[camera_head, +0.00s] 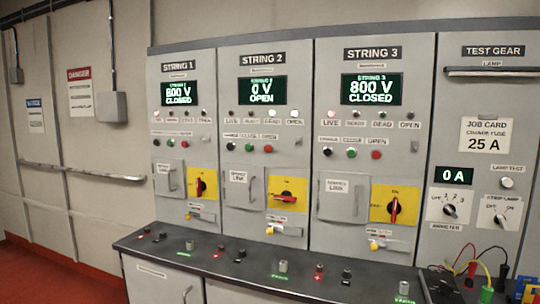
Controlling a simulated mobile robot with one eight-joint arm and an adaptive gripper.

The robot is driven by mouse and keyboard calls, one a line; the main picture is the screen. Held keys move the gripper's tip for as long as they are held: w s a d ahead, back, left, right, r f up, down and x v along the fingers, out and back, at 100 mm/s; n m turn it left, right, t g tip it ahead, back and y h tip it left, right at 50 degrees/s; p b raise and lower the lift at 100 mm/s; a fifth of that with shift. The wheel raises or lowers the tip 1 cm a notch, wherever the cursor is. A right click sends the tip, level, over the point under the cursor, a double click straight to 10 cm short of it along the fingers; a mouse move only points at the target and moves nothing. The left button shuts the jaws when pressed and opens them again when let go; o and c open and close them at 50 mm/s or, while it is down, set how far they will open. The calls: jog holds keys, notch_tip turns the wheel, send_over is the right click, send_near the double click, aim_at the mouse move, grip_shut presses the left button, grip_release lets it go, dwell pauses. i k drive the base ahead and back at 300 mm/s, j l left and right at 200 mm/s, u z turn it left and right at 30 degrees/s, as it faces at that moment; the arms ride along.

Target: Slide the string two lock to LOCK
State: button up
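The string 2 panel (239,60) stands in the middle left of the head view, and its display (262,90) reads 0 V OPEN. Low on it is the string two lock, a grey slide plate (288,229) with a yellow knob (269,230) at its left end. The lettering on the lock is too small to read. Above it is a yellow switch plate (301,186) with a red handle (284,198) lying about level. My gripper is not in view.
String 1 (204,61) and string 3 (328,60) panels flank it; both displays read 800 V CLOSED, and each has a similar yellow-knobbed lock. A dark counter (225,262) with several terminals juts out below. Test leads (470,266) lie at the right.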

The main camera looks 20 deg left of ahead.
aim_at(269, 231)
jog(key=i+j+u, duration=0.1)
jog(key=i+u, duration=0.55)
jog(key=i, duration=0.3)
